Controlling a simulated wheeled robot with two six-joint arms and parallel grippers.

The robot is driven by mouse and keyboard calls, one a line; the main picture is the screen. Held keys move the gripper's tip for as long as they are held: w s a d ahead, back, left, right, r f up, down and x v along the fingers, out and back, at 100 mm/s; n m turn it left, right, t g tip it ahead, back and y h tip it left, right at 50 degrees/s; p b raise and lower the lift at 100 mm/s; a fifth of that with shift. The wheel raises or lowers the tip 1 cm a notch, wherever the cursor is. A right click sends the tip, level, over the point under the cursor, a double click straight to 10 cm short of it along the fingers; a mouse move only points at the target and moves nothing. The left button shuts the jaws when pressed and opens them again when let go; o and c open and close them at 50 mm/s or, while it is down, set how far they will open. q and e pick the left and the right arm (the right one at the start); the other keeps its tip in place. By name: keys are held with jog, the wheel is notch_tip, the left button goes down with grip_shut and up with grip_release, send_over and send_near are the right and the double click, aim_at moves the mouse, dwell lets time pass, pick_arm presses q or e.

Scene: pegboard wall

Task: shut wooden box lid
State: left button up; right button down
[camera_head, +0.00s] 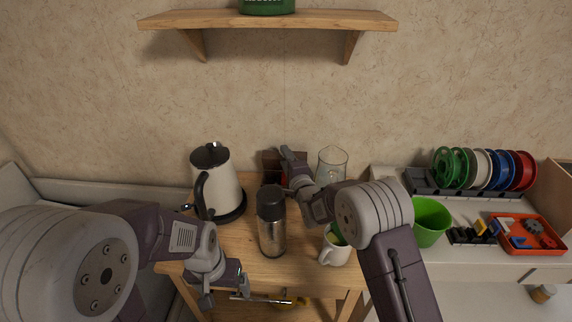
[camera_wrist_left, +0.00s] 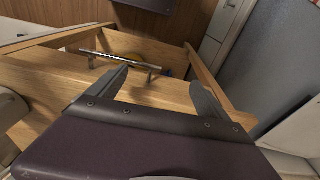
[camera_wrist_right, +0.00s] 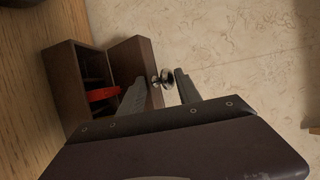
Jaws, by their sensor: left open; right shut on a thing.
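The dark brown wooden box (camera_head: 268,168) stands at the back of the small wooden table by the wall, partly hidden by my right arm. In the right wrist view the box (camera_wrist_right: 62,82) is open, with dividers and a red thing (camera_wrist_right: 103,94) inside. Its lid (camera_wrist_right: 130,60) is tilted away from the opening and bears a round metal knob (camera_wrist_right: 167,77). My right gripper (camera_wrist_right: 161,80) has its fingers on either side of the knob, shut on it. In the head view my right gripper (camera_head: 288,156) is at the box. My left gripper (camera_wrist_left: 158,78) is open and empty near the table's front edge.
A kettle (camera_head: 225,183), a steel flask (camera_head: 271,225), a white mug (camera_head: 335,248) and a glass jug (camera_head: 332,165) stand on the table around my right arm. A metal bar handle (camera_wrist_left: 120,60) is near my left gripper. A shelf (camera_head: 267,20) is above.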

pick_arm(q)
jog(key=shift+f+b, duration=0.5)
jog(key=shift+f, duration=0.35)
